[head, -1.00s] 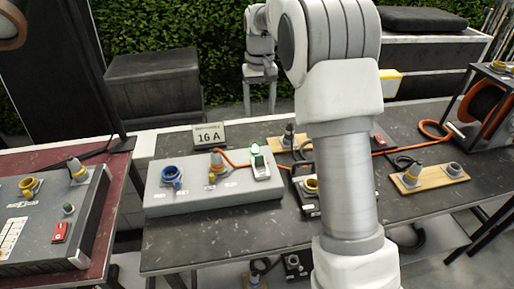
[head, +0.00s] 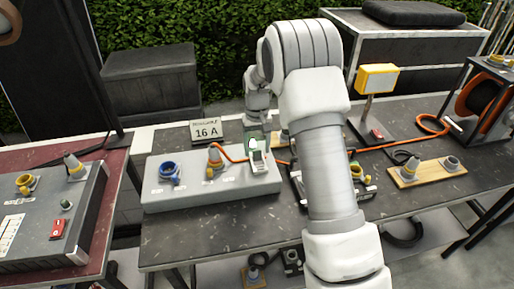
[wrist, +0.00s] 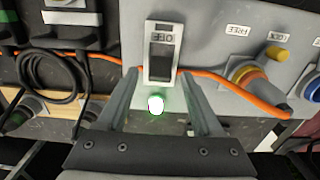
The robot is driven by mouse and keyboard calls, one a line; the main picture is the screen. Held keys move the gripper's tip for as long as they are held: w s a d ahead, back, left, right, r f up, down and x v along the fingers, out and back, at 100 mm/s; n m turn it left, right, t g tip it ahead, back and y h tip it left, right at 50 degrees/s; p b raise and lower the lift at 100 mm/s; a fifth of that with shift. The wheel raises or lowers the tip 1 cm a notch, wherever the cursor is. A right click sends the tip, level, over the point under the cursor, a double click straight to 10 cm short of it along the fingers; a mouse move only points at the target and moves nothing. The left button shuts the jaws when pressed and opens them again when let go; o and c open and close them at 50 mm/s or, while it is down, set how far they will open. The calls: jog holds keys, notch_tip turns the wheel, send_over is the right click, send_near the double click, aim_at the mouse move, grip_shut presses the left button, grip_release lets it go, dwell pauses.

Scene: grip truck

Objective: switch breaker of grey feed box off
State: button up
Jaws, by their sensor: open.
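The light grey feed box (head: 220,190) lies on the dark table, with a blue socket, a plugged orange-cable connector (head: 215,157) and the breaker (head: 259,163) at its right end. In the wrist view the breaker (wrist: 163,52) is a white frame with a dark rocker. A green lamp (wrist: 155,104) glows on the box beside it. My gripper (wrist: 160,85) is open and empty, its fingers on either side of the lamp and the near end of the breaker. In the head view my gripper (head: 257,128) is at the breaker's far side, partly hidden; contact cannot be told.
A "16 A" sign (head: 206,130) stands behind the box. The orange cable (wrist: 225,81) runs past the breaker. Another grey panel with a red switch (head: 58,229) is on the left table.

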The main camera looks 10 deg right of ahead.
jog(key=shift+f, duration=0.25)
grip_shut()
